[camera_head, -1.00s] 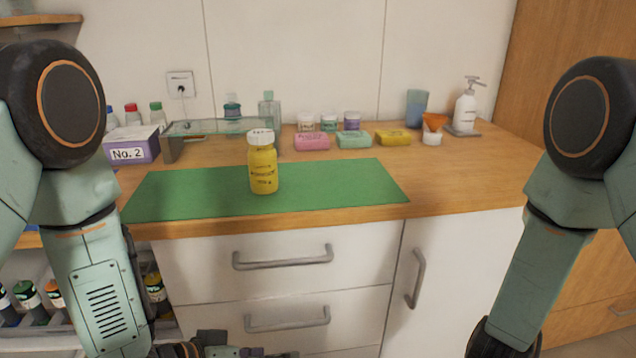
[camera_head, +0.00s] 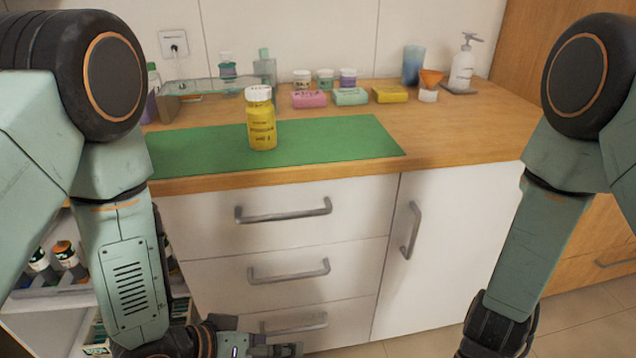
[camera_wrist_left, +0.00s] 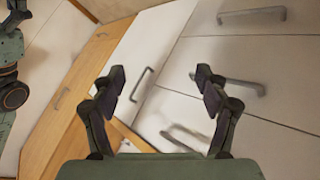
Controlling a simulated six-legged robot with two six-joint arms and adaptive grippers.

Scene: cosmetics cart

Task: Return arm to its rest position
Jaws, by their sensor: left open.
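My left arm comes in from the left in the head view and hangs down in front of the cabinet. Part of my left gripper (camera_head: 272,350) shows at the bottom edge of that view. In the left wrist view my left gripper (camera_wrist_left: 162,88) is open, with nothing between its fingers and cabinet fronts beyond it. My right arm hangs down on the right in the head view; its gripper is out of frame. A yellow bottle with a white cap (camera_head: 262,125) stands upright on the green mat (camera_head: 340,140), apart from both arms.
The wooden counter (camera_head: 450,130) holds soap bars, small jars, a blue cup (camera_head: 413,66) and a pump bottle (camera_head: 463,66) at the back. Below are drawers with handles (camera_head: 285,212) and a door handle (camera_head: 411,231). A shelf with small bottles (camera_head: 66,258) is at lower left.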

